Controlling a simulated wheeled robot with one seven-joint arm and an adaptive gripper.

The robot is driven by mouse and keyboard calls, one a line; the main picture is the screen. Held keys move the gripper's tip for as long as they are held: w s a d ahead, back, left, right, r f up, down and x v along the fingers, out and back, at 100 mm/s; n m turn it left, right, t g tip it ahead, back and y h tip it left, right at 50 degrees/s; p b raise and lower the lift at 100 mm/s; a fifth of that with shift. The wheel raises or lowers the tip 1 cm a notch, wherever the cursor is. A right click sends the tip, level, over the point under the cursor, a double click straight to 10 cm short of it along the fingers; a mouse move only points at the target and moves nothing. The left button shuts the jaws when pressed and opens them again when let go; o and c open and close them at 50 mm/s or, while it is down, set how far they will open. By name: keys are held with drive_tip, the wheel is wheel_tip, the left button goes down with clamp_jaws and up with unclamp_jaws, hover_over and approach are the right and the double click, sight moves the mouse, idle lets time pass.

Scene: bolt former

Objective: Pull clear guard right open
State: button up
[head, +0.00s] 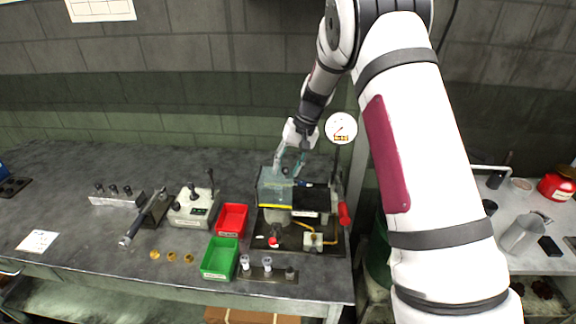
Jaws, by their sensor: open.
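The clear guard (275,188) is a bluish see-through box with a yellow lower edge. It stands on the left part of the bolt former (307,217), which has a dark base and a red-handled lever at its right. My gripper (288,166) is open, fingers pointing down, at the top of the guard. The fingertips are small here and I cannot tell whether they touch the guard or its handle.
A red bin (231,220) and a green bin (219,259) stand left of the machine. A round dial (341,128) stands behind the machine. My arm covers the right side.

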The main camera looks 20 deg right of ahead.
clamp_jaws()
drive_tip(key=s+d, duration=0.4)
drive_tip(key=d, duration=0.6)
drive_tip(key=shift+s+d, duration=0.15)
drive_tip(key=shift+d, duration=0.05)
unclamp_jaws()
drive_tip(key=shift+d, duration=0.1)
drive_tip(key=shift+r, duration=0.1)
drive_tip(key=v, duration=1.2)
drive_tip(key=shift+s, duration=0.1)
